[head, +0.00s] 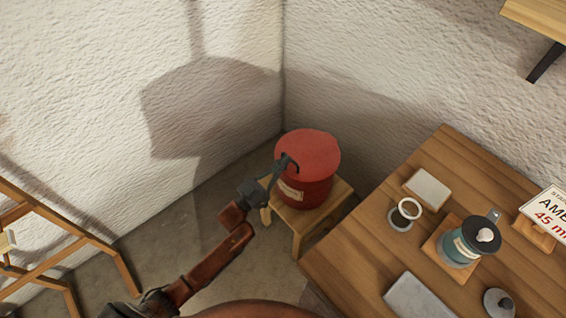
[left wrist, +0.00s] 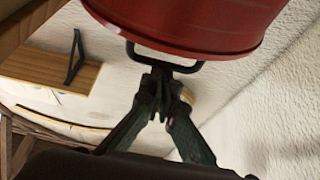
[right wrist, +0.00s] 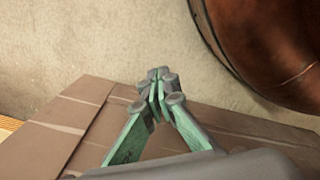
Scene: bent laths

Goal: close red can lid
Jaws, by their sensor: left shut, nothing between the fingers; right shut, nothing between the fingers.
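The red can (head: 303,190) stands upright on a small wooden stool (head: 311,222) in the wall corner. Its round red lid (head: 310,150) lies over the top; I cannot tell whether it is fully down. A dark curved handle shows at the can's upper front edge and in the left wrist view (left wrist: 194,68), below the red surface (left wrist: 200,25). My left gripper (head: 280,172) is shut and empty, its fingertips (left wrist: 165,75) close to the handle; contact is unclear. My right gripper (right wrist: 160,85) is shut and empty, seen only in the right wrist view, away from the can.
A wooden table (head: 345,258) stands right of the stool, holding a teal jar (head: 458,248), a cup (head: 405,214) and other small items. A wooden rack (head: 60,240) is at left. A wall shelf (head: 540,18) is at upper right. Bare floor (head: 195,240) lies between rack and stool.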

